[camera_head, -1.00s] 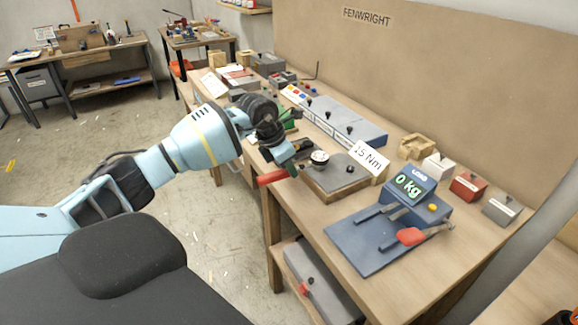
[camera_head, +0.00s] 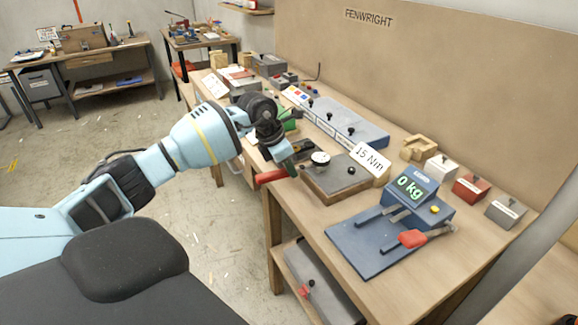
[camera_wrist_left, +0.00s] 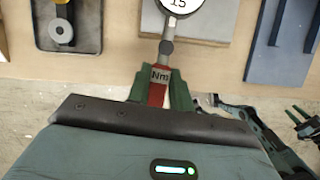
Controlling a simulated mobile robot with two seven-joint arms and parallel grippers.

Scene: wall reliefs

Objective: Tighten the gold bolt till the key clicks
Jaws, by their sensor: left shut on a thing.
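My left gripper (camera_head: 286,166) is shut on the red handle (camera_head: 268,177) of the torque key, at the bench's front edge. The wrist view also shows this handle (camera_wrist_left: 157,94) between green fingers, with an "Nm" label. The key's round white dial (camera_head: 320,158) lies over a wooden block (camera_head: 337,188); its lower part reads 15 in the wrist view (camera_wrist_left: 179,4). The gold bolt cannot be made out. A "15 Nm" card (camera_head: 369,160) stands behind the block.
A dark tray (camera_wrist_left: 89,41) with a washer lies beside the key. A blue load scale (camera_head: 358,251) reading 0 kg, with a red-handled lever (camera_head: 413,238), stands to the right. Small weights and a long blue box (camera_head: 345,124) line the back. Open floor lies left of the bench.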

